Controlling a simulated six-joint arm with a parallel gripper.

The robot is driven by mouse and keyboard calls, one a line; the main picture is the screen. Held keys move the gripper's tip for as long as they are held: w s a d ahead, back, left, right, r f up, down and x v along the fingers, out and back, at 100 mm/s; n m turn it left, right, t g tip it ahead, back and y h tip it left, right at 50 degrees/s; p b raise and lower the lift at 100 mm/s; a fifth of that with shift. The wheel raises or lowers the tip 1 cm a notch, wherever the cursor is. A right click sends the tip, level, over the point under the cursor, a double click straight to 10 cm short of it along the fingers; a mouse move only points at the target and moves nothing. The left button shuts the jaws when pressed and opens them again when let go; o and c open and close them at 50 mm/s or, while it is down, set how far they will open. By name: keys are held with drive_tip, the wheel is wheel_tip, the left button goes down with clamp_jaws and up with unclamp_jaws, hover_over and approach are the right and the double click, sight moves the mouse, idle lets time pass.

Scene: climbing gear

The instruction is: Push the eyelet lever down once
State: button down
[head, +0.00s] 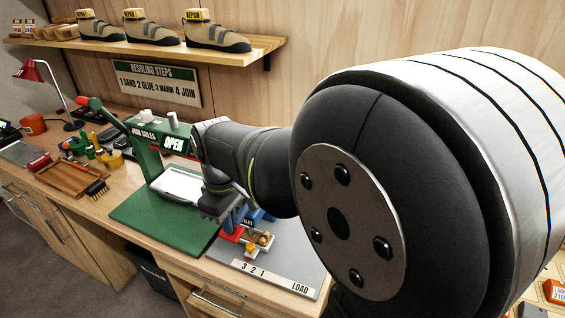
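My gripper (217,207) is small and dark in the head view, pointing down over the workbench between the green press and the grey loading mat. Its fingers are too small and shaded to tell whether they are open. A blue device (262,215) with a red part (232,235) stands right beside and partly behind the gripper; it may be the eyelet tool, but its lever cannot be made out clearly. A green press (145,140) marked "JOIN SOLES" and "OPEN" stands to the left, with a red-gripped lever (90,103) raised up and to the left.
A white tray (180,184) sits on the press's green base (150,228). The grey mat (290,262), marked "3 2 1" and "LOAD", holds small brass-coloured pieces (258,240). A wooden tray (65,178) and brush (96,188) lie left. My large arm link hides the right side.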

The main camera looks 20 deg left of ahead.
wheel_tip(320, 180, up, 13)
idle(1.2)
drive_tip(key=shift+f, duration=0.1)
drive_tip(key=shift+f, duration=2.6)
drive_tip(key=c, duration=1.8)
unclamp_jaws()
drive_tip(key=shift+w+r, duration=0.1)
drive_tip(key=shift+c, duration=0.2)
drive_tip(key=o, duration=1.8)
drive_tip(key=w+r, duration=0.2)
drive_tip(key=r, duration=0.1)
drive_tip(key=w+r, duration=0.3)
drive_tip(key=r, duration=0.1)
drive_tip(key=w+a+r, duration=0.1)
drive_tip(key=w+r, duration=0.2)
drive_tip(key=r, duration=0.1)
drive_tip(key=shift+o, duration=0.2)
wheel_tip(320, 180, down, 10)
drive_tip(key=shift+r, duration=0.2)
